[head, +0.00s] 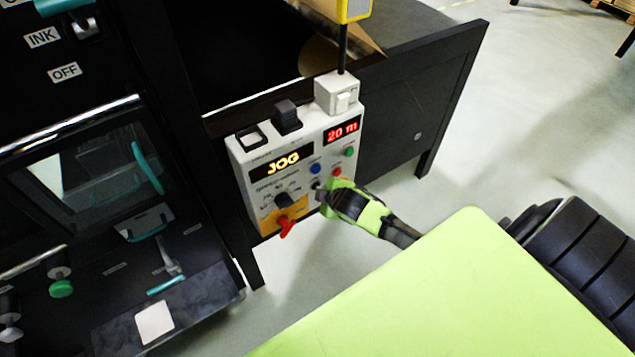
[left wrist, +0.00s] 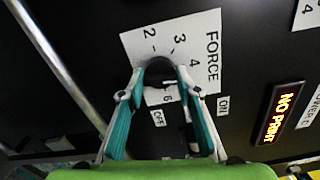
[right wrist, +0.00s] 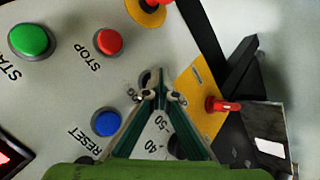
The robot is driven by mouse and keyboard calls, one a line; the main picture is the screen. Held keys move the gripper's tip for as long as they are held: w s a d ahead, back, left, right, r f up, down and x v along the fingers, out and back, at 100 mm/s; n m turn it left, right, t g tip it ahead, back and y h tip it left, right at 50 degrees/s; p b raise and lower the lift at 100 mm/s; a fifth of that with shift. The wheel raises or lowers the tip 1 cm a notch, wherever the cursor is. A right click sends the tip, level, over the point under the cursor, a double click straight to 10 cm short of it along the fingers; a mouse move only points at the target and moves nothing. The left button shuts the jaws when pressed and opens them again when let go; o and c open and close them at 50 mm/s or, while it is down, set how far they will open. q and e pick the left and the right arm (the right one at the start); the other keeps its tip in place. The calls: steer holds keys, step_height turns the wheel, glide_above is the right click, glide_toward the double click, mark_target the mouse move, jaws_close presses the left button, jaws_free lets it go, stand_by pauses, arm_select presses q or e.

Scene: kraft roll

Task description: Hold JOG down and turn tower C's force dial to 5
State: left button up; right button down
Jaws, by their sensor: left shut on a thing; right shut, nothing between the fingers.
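In the left wrist view, my left gripper (left wrist: 160,85) is shut on the black force dial (left wrist: 159,68), with a finger on either side. The white FORCE plate (left wrist: 212,62) behind it shows 2, 3, 4 and 6; the fingers and dial cover other marks, and I cannot tell where the dial points. In the right wrist view, my right gripper (right wrist: 160,96) is shut and empty, its tips at a small dark button on the panel, mostly hidden. The head view shows this gripper (head: 324,195) at the white control box (head: 250,180), whose display (head: 283,162) reads JOG.
A red switch on a yellow plate (right wrist: 205,90) sits beside my right fingertips. Blue RESET (right wrist: 106,122), red STOP (right wrist: 109,40) and green START (right wrist: 31,40) buttons are close by. A NO PRINT display (left wrist: 279,114) is right of the force plate.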

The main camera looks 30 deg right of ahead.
arm_select(q)
steer(key=m, duration=0.6)
steer(key=shift+r, duration=0.1)
steer(key=o, duration=0.7)
steer(key=shift+m, duration=0.3)
steer(key=shift+c, duration=0.2)
arm_select(e)
steer(key=shift+r, duration=0.1)
arm_select(q)
steer(key=s, duration=0.7)
steer(key=shift+r+p, duration=0.5)
steer(key=shift+p, duration=0.1)
arm_select(e)
steer(key=shift+s, duration=0.85)
